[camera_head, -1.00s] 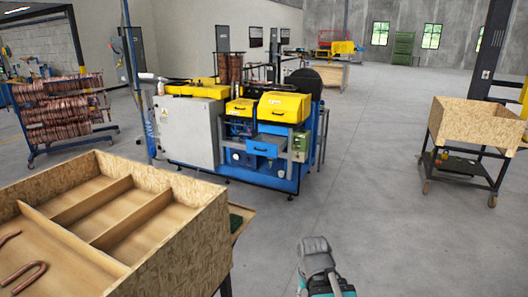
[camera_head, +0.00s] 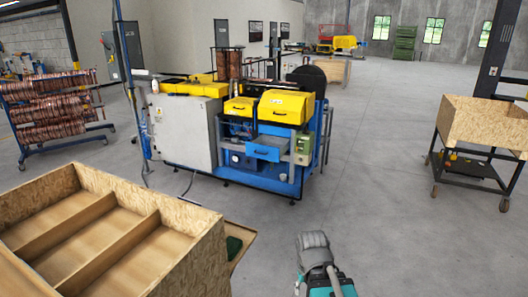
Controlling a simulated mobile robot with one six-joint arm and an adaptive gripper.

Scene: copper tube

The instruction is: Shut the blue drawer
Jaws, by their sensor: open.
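The blue drawer (camera_head: 266,149) is on the front of a blue and yellow machine (camera_head: 190,175), below two yellow covers. It appears pulled out, with its top face showing and a dark handle on its front. How far it sticks out is hard to tell from here. A grey and teal part of my arm shows at the bottom, right of centre, well short of the machine. My gripper's fingers do not show.
A compartmented wooden bin (camera_head: 188,222) fills the lower left. A copper tube rack (camera_head: 55,115) stands at the far left. A wooden box on a wheeled cart (camera_head: 482,125) is at the right. Open grey floor (camera_head: 385,200) lies between the machine and the cart.

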